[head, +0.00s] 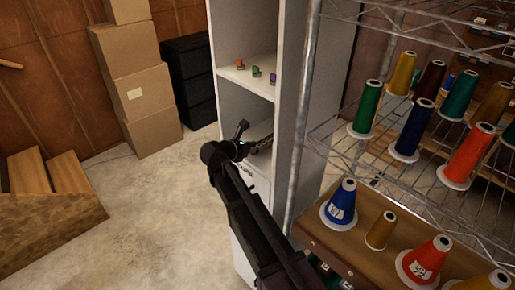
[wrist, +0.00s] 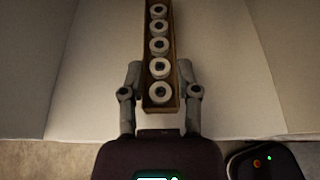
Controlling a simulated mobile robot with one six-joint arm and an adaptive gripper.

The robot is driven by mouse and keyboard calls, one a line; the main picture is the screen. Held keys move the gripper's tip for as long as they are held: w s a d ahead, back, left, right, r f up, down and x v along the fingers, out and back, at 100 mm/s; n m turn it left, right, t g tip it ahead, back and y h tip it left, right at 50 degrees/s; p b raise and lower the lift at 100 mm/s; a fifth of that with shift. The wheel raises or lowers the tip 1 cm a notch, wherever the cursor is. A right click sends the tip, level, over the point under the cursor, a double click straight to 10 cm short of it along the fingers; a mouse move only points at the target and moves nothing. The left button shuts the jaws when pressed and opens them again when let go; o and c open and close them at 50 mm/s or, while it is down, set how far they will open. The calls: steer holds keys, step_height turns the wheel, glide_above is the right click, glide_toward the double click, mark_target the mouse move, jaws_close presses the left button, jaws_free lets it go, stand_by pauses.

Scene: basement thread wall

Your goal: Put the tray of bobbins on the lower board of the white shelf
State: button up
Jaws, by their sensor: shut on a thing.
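The tray of bobbins (wrist: 161,106) is a narrow brown tray with a single row of several white-rimmed bobbins. In the wrist view my gripper (wrist: 160,78) is shut on its near end, one finger on each long side. The tray points straight away from me over a pale board (wrist: 222,105). In the head view my gripper (head: 252,147) reaches into the lower opening of the white shelf (head: 228,28), at the lower board. The tray is mostly hidden there by my gripper and the shelf's side. I cannot tell whether its underside touches the board.
The upper board (head: 246,80) holds three small coloured spools. A drawer front is below the lower opening. A wire rack (head: 301,130) with large thread cones stands close on the right. Cardboard boxes (head: 133,75) and a black drawer unit (head: 188,75) stand behind left.

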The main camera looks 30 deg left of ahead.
steer(key=shift+f+b, duration=0.4)
steer(key=shift+f, duration=0.05)
steer(key=o, duration=1)
steer(key=shift+w, duration=0.1)
